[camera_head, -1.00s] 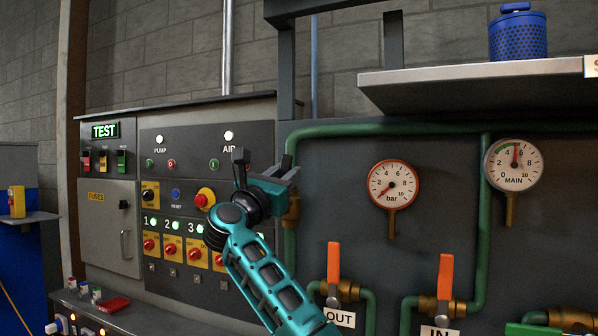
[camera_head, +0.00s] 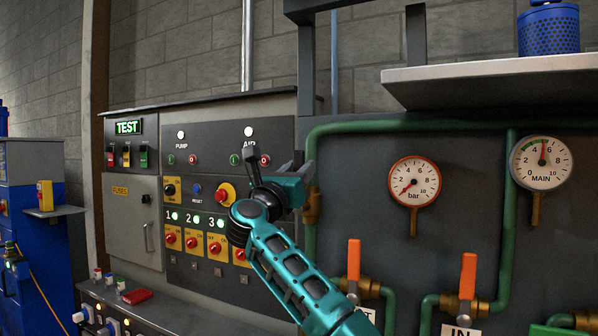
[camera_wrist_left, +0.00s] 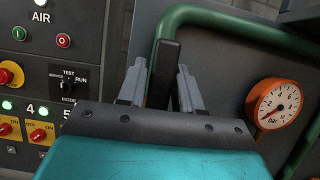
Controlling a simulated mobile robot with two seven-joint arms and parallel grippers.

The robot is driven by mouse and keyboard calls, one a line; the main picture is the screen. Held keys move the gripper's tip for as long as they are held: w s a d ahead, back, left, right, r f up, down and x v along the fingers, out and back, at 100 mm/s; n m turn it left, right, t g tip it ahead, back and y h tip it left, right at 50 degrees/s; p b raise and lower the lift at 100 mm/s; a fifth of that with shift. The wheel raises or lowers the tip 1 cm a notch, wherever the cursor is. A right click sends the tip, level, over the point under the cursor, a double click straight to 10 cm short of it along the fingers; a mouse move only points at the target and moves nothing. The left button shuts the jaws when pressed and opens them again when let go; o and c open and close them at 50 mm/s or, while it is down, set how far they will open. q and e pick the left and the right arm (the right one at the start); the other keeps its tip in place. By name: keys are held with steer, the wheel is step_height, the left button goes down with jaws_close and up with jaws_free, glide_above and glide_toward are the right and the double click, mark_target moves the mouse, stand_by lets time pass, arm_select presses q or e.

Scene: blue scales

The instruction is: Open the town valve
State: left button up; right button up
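My left gripper (camera_head: 278,168) is raised in front of the panel, between the switch cabinet and the green pipe. In the left wrist view its two fingers (camera_wrist_left: 160,88) stand apart, so it is open. A dark upright bar (camera_wrist_left: 164,70) shows between the fingers; it looks like a lever, and I cannot tell whether they touch it. A brass fitting (camera_head: 312,206) on the green pipe is partly hidden behind the gripper. Two valves with upright orange handles (camera_head: 354,260) (camera_head: 468,275) sit lower right, the right one labelled IN. No label reading "town" shows. My right gripper is not in view.
The switch cabinet (camera_head: 132,212) with knobs and lamps is at the left. An orange-rimmed gauge (camera_head: 414,181) and the MAIN gauge (camera_head: 541,162) hang right of the gripper. A grey shelf (camera_head: 480,78) juts out above, with a blue container (camera_head: 549,30) on it.

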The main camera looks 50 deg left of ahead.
arm_select(q)
steer(key=shift+o, duration=1.3)
steer(key=b+v, duration=0.2)
steer(key=v, duration=1.1)
steer(key=shift+r+b, duration=0.15)
steer(key=shift+b, duration=0.2)
